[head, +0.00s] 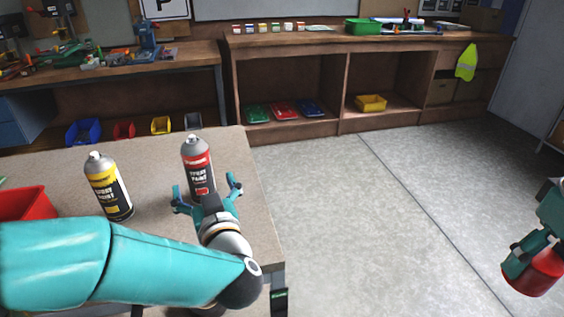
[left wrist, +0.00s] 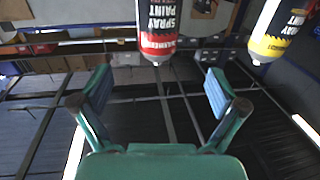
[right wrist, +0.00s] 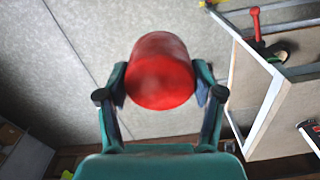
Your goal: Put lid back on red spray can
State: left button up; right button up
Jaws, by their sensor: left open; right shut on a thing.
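The red spray can (head: 198,167) stands upright and lidless on the near table, its pale nozzle showing. It appears upside down at the top of the left wrist view (left wrist: 159,28). My left gripper (head: 206,190) is open just in front of the can, its fingers spread to either side of the can's lower part. In the left wrist view the open fingers (left wrist: 158,88) have nothing between them. My right gripper (right wrist: 162,80) is shut on the red lid (right wrist: 160,72). The lid also shows at the right edge of the head view (head: 538,277), over the floor, away from the table.
A yellow spray can (head: 108,187), also lidless, stands left of the red can. A red bin (head: 24,203) sits at the table's left edge. The table (head: 148,155) has bare space behind the cans. The floor (head: 350,195) right of it is clear.

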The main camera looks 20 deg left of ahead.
aim_at(198, 162)
jog(key=shift+s, duration=0.1)
jog(key=shift+d, duration=0.1)
pick_arm(q)
jog(key=p+x, duration=0.1)
jog(key=x, duration=0.5)
jog(key=shift+w+a, duration=0.15)
jog(key=shift+w, duration=0.25)
pick_arm(e)
jog(key=shift+r, duration=0.65)
pick_arm(q)
jog(key=shift+w+a+r+p, duration=0.1)
jog(key=shift+w+a+p, duration=0.25)
jog(key=shift+p, duration=0.1)
pick_arm(e)
jog(key=shift+r, duration=0.25)
pick_arm(q)
jog(key=p+x, duration=0.1)
jog(key=x, duration=0.2)
jog(key=shift+w+a, duration=0.15)
jog(key=shift+w, duration=0.05)
pick_arm(e)
jog(key=shift+r, duration=0.55)
pick_arm(q)
jog(key=shift+w+a, duration=0.2)
jog(key=shift+w, duration=0.15)
